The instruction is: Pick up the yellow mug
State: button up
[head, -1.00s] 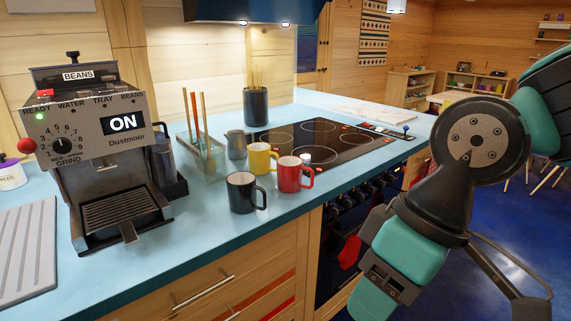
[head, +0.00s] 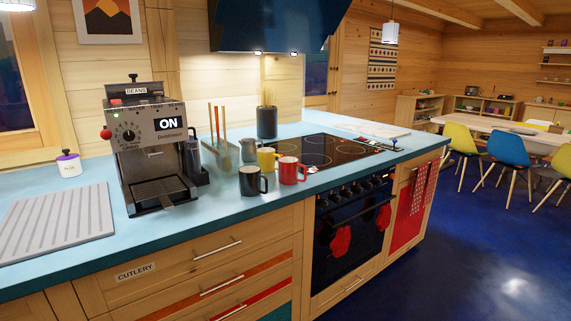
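The yellow mug (head: 267,159) stands upright on the blue counter, behind the other two mugs. A black mug (head: 252,181) stands in front of it to the left and hides part of its lower body. A red mug (head: 291,171) stands in front of it to the right. A small grey metal pitcher (head: 248,150) is close behind it on the left. My gripper and arm do not show in the head view now.
The coffee machine (head: 152,150) stands left of the mugs, and a clear holder with sticks (head: 222,150) is behind them. The black cooktop (head: 320,150) lies to the right. Open blue floor (head: 440,260) lies right of the counter.

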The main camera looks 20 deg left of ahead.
aim_at(266, 156)
jog(key=z, duration=0.25)
jog(key=i, duration=2.45)
jog(key=u, duration=1.05)
jog(key=i, duration=0.7)
jog(key=u, duration=1.15)
jog(key=i, duration=0.45)
jog(key=u, duration=0.35)
